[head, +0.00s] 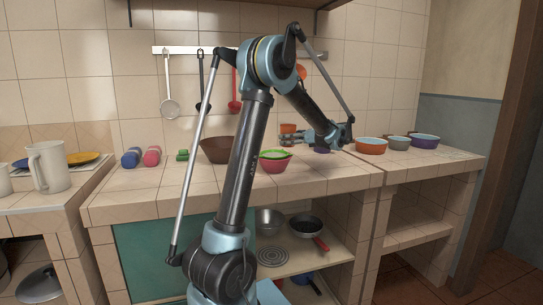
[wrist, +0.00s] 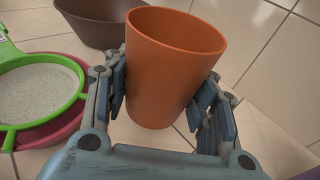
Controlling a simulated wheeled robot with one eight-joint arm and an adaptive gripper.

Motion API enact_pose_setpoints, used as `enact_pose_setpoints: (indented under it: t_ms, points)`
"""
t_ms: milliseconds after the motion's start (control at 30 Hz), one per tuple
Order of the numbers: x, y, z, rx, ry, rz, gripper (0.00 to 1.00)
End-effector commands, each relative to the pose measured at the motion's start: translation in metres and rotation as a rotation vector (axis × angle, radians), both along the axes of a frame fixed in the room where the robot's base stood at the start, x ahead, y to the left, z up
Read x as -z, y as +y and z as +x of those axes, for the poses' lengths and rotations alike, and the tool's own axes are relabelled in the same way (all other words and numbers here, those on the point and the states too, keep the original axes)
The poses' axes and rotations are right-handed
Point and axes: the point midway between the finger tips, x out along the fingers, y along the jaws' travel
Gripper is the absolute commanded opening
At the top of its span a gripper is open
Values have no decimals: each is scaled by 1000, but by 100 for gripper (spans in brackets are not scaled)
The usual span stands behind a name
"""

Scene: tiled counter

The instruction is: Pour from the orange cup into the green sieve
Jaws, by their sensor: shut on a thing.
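The orange cup (wrist: 172,70) is held between the two fingers of my gripper (wrist: 163,95), which is shut on its sides. In the head view the cup (head: 288,128) shows just above my gripper (head: 290,138) and looks about upright. Its contents cannot be made out. The green sieve (head: 275,153) sits on a pink-red bowl (head: 274,166) on the counter, left of and in front of the cup. In the wrist view the sieve (wrist: 78,97) is left of the gripper, with pale mesh and a green handle. The cup is apart from the sieve.
A brown bowl (head: 215,150) stands left of the sieve. An orange bowl (head: 371,146), a grey bowl (head: 398,143) and a purple bowl (head: 425,141) stand to the right. A purple thing (head: 322,150) is partly hidden by my arm. The tiled wall is behind.

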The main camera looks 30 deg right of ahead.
Motion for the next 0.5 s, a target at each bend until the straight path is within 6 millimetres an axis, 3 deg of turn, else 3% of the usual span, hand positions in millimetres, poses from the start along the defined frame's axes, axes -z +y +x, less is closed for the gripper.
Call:
enact_pose_setpoints:
  t_ms: [500]
  points:
    - [-41,0,0,0,-1,-1,15]
